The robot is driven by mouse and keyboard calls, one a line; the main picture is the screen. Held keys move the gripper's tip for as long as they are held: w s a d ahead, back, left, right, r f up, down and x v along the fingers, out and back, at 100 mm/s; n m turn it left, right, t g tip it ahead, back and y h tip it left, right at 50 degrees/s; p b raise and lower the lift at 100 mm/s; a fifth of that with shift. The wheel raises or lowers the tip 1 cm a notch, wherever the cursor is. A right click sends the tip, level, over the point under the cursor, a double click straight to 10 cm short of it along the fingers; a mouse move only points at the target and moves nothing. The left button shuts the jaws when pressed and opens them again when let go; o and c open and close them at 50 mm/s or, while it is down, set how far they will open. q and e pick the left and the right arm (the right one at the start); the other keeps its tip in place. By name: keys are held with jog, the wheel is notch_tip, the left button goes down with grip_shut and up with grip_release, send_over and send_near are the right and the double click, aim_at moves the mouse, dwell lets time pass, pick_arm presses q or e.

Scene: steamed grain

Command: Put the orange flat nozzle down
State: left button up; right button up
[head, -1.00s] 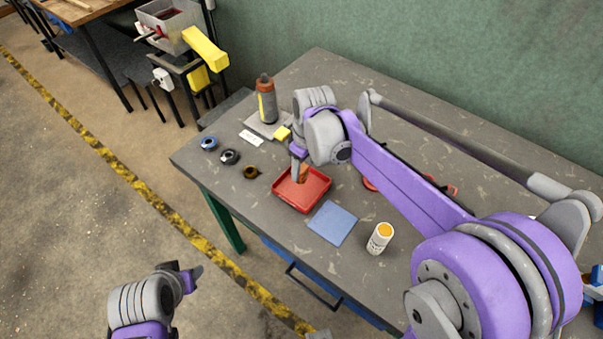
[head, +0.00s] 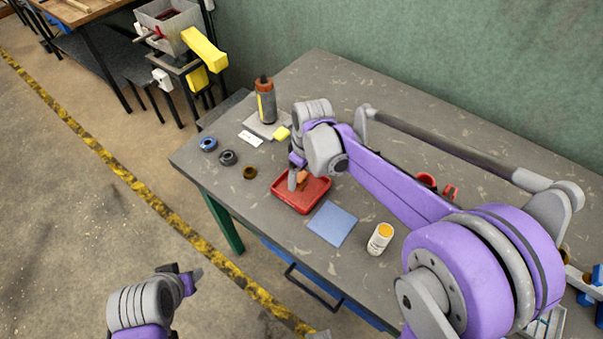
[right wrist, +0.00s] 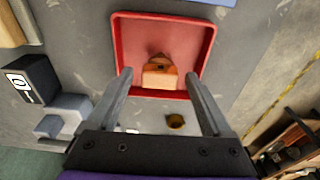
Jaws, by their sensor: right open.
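The orange flat nozzle (head: 303,178) lies in the red tray (head: 283,203) on the grey table. In the right wrist view the nozzle (right wrist: 160,73) sits at the near side of the tray (right wrist: 122,42), by its rim. My right gripper (head: 294,181) is over the tray. In the right wrist view its two fingers (right wrist: 158,80) are spread wide, one to each side of the nozzle, with gaps between. My left gripper (head: 192,279) hangs over the floor in front of the table; its jaw opening is not clear.
A blue ring (head: 208,144), a black ring (head: 228,158) and a brown ring (head: 250,173) lie left of the tray. A bottle (head: 265,103) stands behind. A blue mat (head: 332,224) and a white jar (head: 380,239) are to the right.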

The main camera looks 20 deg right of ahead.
aim_at(306, 184)
jog(key=shift+r, duration=0.1)
notch_tip(306, 184, up, 12)
jog(key=s, duration=0.1)
jog(key=s+d+f+m+t, duration=0.1)
jog(key=s+f+m, duration=0.1)
jog(key=s, duration=0.4)
jog(key=s+d+f+m+t, duration=0.2)
jog(key=s+f+m, duration=0.1)
jog(key=s, duration=0.3)
jog(key=s+d+f+m+t, duration=0.1)
jog(key=s+f+m, duration=0.1)
jog(key=s+f, duration=0.3)
jog(key=shift+s+d+m+h+p, duration=0.15)
jog(key=shift+s+d+h+p, duration=0.05)
jog(key=shift+s, duration=0.2)
jog(key=shift+s+d+m+h+p, duration=0.15)
jog(key=shift+s+h, duration=0.05)
jog(key=shift+s, duration=0.2)
